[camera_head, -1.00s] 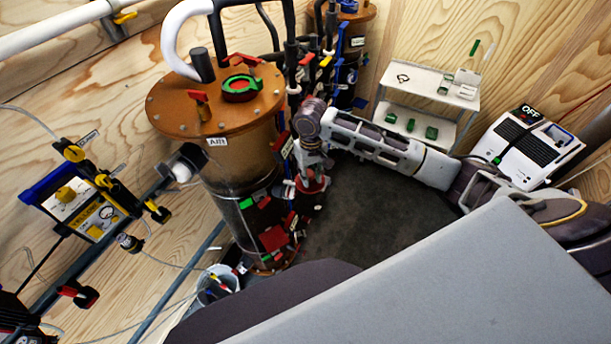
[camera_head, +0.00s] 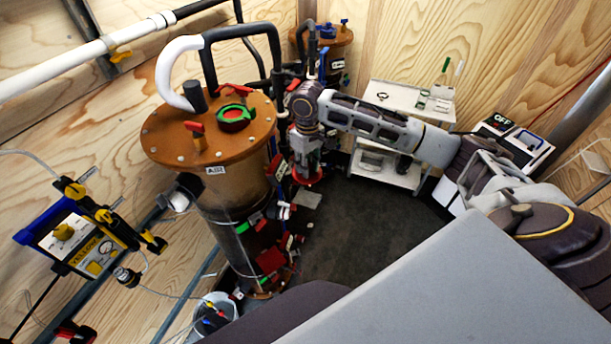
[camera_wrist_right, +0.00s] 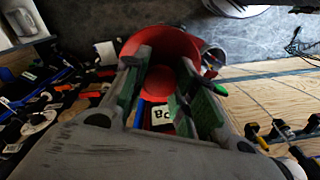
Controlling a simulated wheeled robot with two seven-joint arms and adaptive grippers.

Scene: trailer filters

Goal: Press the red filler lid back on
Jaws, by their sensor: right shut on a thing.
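The brown filter tank (camera_head: 165,135) stands left of centre in the head view. On its top is a round filler opening (camera_head: 234,117) with a green collar and red inside. My right gripper (camera_head: 307,168) is to the right of the tank and lower than its top. It is shut on a red round lid (camera_head: 308,180), which looks cup-shaped in the wrist view (camera_wrist_right: 165,45). There, the two green-padded fingers (camera_wrist_right: 166,75) are on either side of it. The lid is apart from the opening. My left gripper is not in view.
Red handles (camera_head: 232,89) and a white curved pipe (camera_head: 170,70) rise from the tank top. Black pipes (camera_head: 275,65) and a second tank (camera_head: 325,36) stand behind. A white cart (camera_head: 400,97) is at the back. The dark floor (camera_head: 345,235) right of the tank is clear.

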